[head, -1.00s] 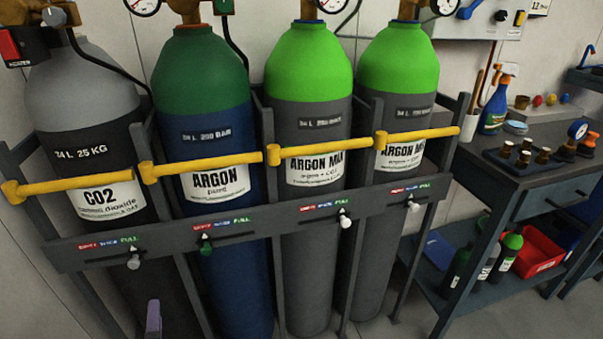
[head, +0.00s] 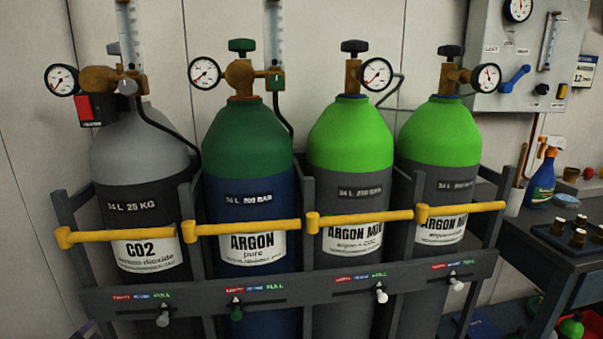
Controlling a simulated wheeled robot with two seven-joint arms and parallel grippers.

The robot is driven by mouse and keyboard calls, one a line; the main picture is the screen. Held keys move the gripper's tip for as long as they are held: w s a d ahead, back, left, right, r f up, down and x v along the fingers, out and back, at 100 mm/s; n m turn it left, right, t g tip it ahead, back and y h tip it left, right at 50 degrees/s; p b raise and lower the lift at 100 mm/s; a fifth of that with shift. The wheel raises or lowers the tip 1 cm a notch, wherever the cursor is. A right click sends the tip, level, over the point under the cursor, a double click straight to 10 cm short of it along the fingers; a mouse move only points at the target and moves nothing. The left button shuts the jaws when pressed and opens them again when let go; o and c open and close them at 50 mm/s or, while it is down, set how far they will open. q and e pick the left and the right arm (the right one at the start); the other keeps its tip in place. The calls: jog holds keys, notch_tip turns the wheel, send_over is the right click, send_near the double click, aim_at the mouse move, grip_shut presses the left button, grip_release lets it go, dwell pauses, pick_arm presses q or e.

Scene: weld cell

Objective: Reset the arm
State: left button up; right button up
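My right gripper is not in view. No other part of either arm can be made out.
A rack (head: 210,290) holds upright cylinders: grey CO2 (head: 140,150), dark green argon (head: 247,140) and two bright green argon mixes (head: 350,135), (head: 440,130). Yellow bars (head: 250,228) cross them. A bench (head: 560,255) with a spray bottle (head: 541,180) stands right.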

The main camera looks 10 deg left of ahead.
pick_arm(q)
jog(key=s+d+f+n+g+h, duration=0.1)
jog(key=s+d+f+g, duration=0.2)
jog(key=s+f, duration=0.65)
jog(key=s+d+f+n+g, duration=0.1)
jog(key=s+d+f+g, duration=0.25)
jog(key=s+f, duration=0.55)
jog(key=s+d+f+n+g+h, duration=0.1)
jog(key=s+d+f+g, duration=0.2)
jog(key=s+f, duration=0.6)
jog(key=s+d+f+g+h, duration=0.1)
jog(key=s+d+f+g, duration=0.15)
jog(key=s+d, duration=0.45)
jog(key=s+d+f+g, duration=0.2)
jog(key=s+d+f, duration=0.15)
jog(key=s, duration=0.75)
notch_tip(320, 180, up, 7)
jog(key=d+p, duration=0.1)
jog(key=p, duration=0.6)
jog(key=shift+s+d+h, duration=0.3)
jog(key=shift+h, duration=0.1)
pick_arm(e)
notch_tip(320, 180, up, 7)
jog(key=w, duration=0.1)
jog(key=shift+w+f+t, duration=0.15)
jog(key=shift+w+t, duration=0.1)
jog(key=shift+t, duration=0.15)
